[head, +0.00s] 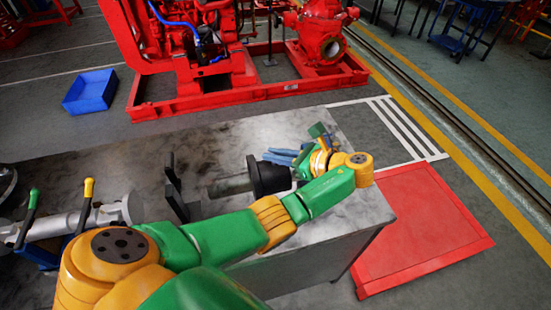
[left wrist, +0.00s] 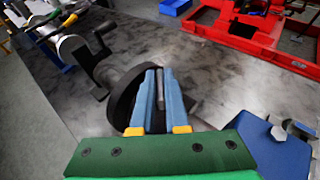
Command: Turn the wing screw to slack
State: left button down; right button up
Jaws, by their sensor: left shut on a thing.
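My left gripper (head: 284,157) reaches across the bench from the left, its blue fingers at the black wheel (head: 268,177) on a horizontal metal shaft. In the left wrist view, the wheel (left wrist: 119,97) stands upright beside the fingers. The two blue fingers (left wrist: 160,100) are shut on a slim grey piece (left wrist: 160,88) in front of the wheel, which appears to be the wing screw. Its wings and exact shape are mostly hidden by the fingers. In the head view this piece cannot be made out. My right gripper is not in view.
The grey bench top (head: 100,160) has clear room behind the shaft. A black upright bracket (head: 175,187) stands left of the wheel. Valves with green and yellow handles (head: 88,190) lie at the left. A red pumpset (head: 250,85) and blue bin (head: 90,90) stand beyond.

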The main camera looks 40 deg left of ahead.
pick_arm(q)
jog(key=shift+n+g+b, duration=0.45)
jog(key=shift+n+g, duration=0.25)
jog(key=c, duration=1.1)
grip_release()
jog(key=shift+o, duration=0.9)
jog(key=shift+a, duration=0.25)
